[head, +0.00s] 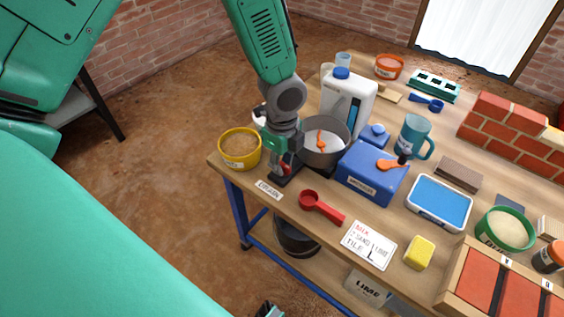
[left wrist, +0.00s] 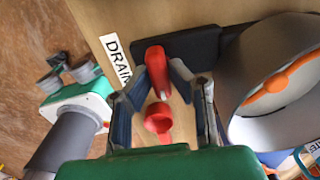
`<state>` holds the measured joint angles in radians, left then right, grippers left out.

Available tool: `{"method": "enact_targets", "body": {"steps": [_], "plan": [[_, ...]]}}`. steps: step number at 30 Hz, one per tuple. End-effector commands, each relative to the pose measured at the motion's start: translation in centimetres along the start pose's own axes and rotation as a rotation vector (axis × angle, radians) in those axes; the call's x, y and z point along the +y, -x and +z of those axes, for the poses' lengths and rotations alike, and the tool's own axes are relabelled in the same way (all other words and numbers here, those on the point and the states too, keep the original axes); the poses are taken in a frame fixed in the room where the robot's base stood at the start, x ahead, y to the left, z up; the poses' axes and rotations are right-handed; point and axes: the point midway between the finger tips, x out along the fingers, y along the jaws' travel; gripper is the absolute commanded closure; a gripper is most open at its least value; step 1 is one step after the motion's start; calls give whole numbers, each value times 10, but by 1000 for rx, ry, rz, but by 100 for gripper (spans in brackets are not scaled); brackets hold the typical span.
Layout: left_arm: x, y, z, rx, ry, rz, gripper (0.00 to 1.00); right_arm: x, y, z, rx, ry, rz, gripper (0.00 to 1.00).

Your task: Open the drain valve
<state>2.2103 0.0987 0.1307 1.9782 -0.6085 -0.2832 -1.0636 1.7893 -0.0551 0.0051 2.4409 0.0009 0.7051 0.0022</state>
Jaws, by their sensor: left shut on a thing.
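The drain valve has a red handle (left wrist: 157,72) on a dark base plate (left wrist: 192,46). It is beside the DRAIN label (left wrist: 116,56), which also shows at the table's front edge in the head view (head: 268,190). My left gripper (head: 284,170) points down over the valve. In the left wrist view its fingers (left wrist: 160,85) are closed against both sides of the red handle. In the head view the gripper mostly hides the handle. My right gripper (left wrist: 68,68) is off the table, low over the floor, its fingers apart and empty; only a bit shows in the head view.
A grey pot (head: 326,148) stands close behind the gripper, a yellow tub (head: 240,148) to its left. A blue box (head: 370,178) and red scoop (head: 318,206) are to the right. A white jug (head: 347,100) stands behind. The floor left of the table is clear.

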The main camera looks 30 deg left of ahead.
Motion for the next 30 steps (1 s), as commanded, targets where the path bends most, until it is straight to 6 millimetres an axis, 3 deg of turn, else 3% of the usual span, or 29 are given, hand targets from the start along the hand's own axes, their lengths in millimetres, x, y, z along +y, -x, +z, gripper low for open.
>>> {"method": "enact_targets", "body": {"steps": [14,30], "plan": [[-1,2,5,-6,80,-2,100,0,13,-1,0,-1,0,100],[-1,3,5,-7,541,-2,100,1,66,-4,0,-1,0,100]]}}
